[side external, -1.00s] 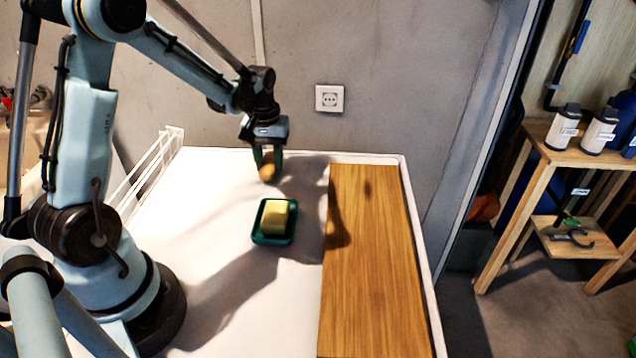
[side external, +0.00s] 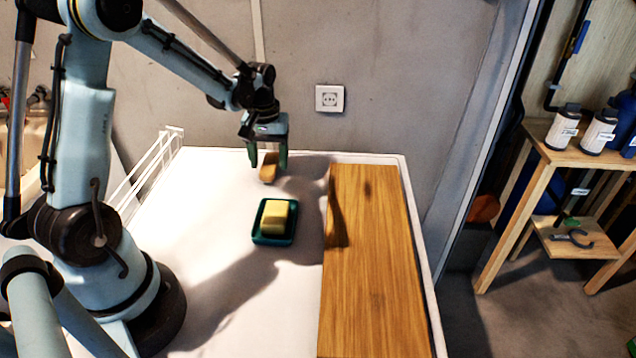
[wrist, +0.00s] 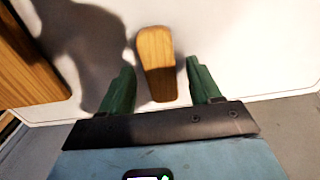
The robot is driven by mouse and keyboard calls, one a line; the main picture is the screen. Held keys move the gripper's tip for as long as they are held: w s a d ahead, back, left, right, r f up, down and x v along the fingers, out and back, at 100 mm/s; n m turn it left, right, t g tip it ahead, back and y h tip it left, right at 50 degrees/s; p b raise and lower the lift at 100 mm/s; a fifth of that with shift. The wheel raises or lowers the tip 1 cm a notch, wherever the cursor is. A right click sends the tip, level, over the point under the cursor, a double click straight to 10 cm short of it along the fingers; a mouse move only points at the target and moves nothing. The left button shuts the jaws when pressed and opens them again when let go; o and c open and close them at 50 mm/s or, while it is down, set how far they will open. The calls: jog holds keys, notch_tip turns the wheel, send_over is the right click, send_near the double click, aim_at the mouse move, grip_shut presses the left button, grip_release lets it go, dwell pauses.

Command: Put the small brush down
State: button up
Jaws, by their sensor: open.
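The small brush (side external: 269,168) shows as a brown wooden block on the white table top, near its back edge. In the wrist view the brush (wrist: 156,62) lies between my two green fingers, with a gap on each side. My gripper (side external: 270,163) is open around it, fingers pointing down. In the wrist view my gripper (wrist: 160,82) touches the brush with neither finger. Any bristles are hidden from both views.
A green dish (side external: 259,238) holding a yellow block (side external: 275,216) stands in front of the brush. A long wooden board (side external: 372,270) lies along the right side of the table. The wall with a socket (side external: 329,98) rises behind.

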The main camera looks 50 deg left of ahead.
aim_at(269, 163)
notch_tip(269, 163, up, 11)
jog(key=s+d+m+t, duration=0.3)
jog(key=s+d+m, duration=0.1)
jog(key=d, duration=0.4)
jog(key=s+d+m+t, duration=0.4)
jog(key=d+m, duration=0.1)
jog(key=d, duration=0.3)
jog(key=shift+s+r, duration=0.25)
jog(key=shift+r, duration=0.15)
jog(key=shift+o, duration=0.5)
jog(key=shift+d, duration=0.1)
jog(key=shift+w, duration=0.1)
